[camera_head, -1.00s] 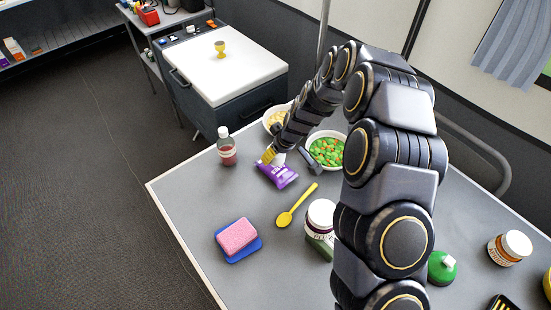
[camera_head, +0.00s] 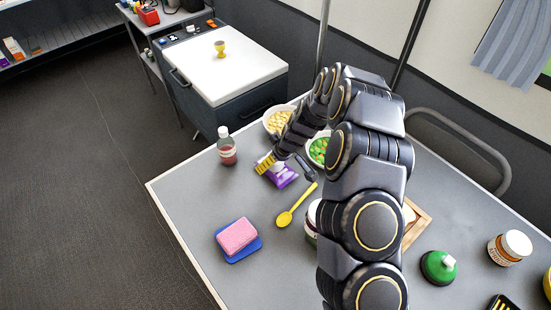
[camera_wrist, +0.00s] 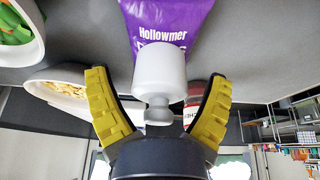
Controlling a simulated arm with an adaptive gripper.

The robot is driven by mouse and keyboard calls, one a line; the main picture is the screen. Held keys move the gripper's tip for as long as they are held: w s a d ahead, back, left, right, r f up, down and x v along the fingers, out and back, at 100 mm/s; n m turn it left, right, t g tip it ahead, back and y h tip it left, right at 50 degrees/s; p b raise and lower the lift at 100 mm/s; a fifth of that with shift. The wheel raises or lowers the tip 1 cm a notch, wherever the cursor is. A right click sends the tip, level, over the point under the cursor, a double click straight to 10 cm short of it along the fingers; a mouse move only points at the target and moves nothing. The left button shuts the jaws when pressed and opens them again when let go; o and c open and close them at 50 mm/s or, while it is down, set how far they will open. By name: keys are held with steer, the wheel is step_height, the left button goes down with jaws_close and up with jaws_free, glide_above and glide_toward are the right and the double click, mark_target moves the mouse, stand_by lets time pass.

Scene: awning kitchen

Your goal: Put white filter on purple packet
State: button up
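The purple packet (camera_head: 288,182) lies on the grey table, partly covered by my gripper in the head view. It also shows at the top of the wrist view (camera_wrist: 150,18). The white filter (camera_wrist: 160,72) is a small white cylinder with a narrower knob, in front of the packet in the wrist view. It appears to be on the packet, but I cannot see the contact clearly. My gripper (camera_wrist: 160,105) is open, its yellow-padded fingers on either side of the filter with gaps between. In the head view, my gripper (camera_head: 285,168) is over the packet.
A bowl of pale pieces (camera_head: 279,119) and a bowl of green and orange pieces (camera_head: 318,150) stand behind. A bottle (camera_head: 227,150) is left, a yellow spoon (camera_head: 290,215) in front, and a pink sponge (camera_head: 237,236) front left. My arm partly hides a jar (camera_head: 311,220) and a wooden tray (camera_head: 418,222).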

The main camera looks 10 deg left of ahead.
steer(key=shift+d+r, duration=0.1)
steer(key=shift+r, duration=0.45)
steer(key=s+d+r+m+g, duration=0.1)
steer(key=s+d+r, duration=0.2)
steer(key=s+r, duration=0.35)
steer(key=s+d+r+m+h, duration=0.1)
steer(key=s+d+r, duration=0.1)
steer(key=s+r, duration=0.4)
steer(key=s+d+r+m+g, duration=0.1)
steer(key=s+d+r, duration=0.25)
steer(key=r, duration=0.45)
steer(key=s+d+r+m+g+h, duration=0.1)
steer(key=s+d+r+m, duration=0.1)
steer(key=s, duration=0.8)
steer(key=s+d+r+m+g+h, duration=0.1)
steer(key=s+d+r+m+g, duration=0.1)
steer(key=s, duration=0.8)
steer(key=shift+d+r+m, duration=0.55)
steer(key=shift+d+m, duration=0.45)
steer(key=shift+d, duration=0.25)
